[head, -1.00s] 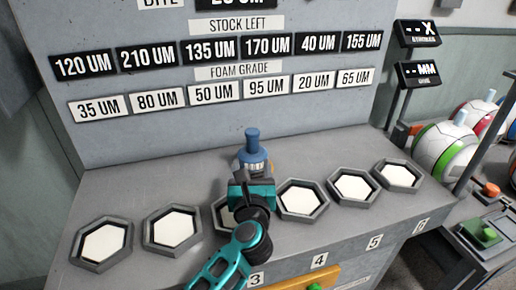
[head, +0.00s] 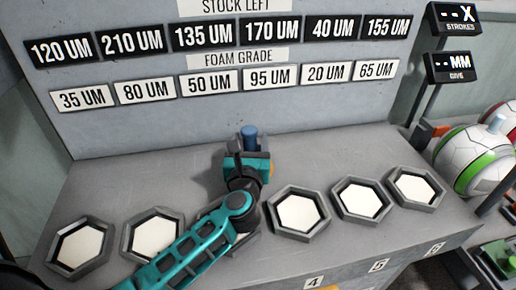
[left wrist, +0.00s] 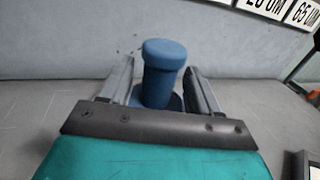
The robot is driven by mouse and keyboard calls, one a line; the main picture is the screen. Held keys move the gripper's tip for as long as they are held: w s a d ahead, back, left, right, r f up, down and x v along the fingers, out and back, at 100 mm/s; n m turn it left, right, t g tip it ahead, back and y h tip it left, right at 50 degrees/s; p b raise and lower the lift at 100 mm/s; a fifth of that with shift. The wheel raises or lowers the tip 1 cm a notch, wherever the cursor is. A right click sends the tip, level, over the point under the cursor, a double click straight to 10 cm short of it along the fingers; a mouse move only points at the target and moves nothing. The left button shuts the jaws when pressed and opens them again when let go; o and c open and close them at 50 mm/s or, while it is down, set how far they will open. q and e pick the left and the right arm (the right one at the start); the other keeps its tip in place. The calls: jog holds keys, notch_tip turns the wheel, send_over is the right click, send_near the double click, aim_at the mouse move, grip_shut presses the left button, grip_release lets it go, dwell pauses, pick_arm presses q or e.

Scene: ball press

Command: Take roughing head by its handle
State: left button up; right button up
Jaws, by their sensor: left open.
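The roughing head's blue handle (head: 249,134) stands upright at the back of the grey bench, near the upright panel. The handle also shows in the left wrist view (left wrist: 163,66), with a rounded cap on top and a wider blue part below. My left gripper (head: 248,153) is at the handle, coming from the front. In the left wrist view its two grey fingers are open, one on each side of the handle, with gaps visible. My gripper hides most of the head's lower part in both views. My right gripper is not in view.
Several hexagonal trays with white pads, such as this one (head: 299,212), line the bench front. The grey panel (head: 300,110) with number plates rises close behind the handle. Balls (head: 473,158) and a display post (head: 452,68) stand at the right.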

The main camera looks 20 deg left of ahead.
pick_arm(q)
jog(key=shift+w+a, duration=0.15)
jog(key=shift+w, duration=0.05)
jog(key=shift+s, duration=0.1)
jog(key=shift+c, duration=0.3)
grip_shut()
jog(key=shift+r, duration=0.2)
dwell(0.3)
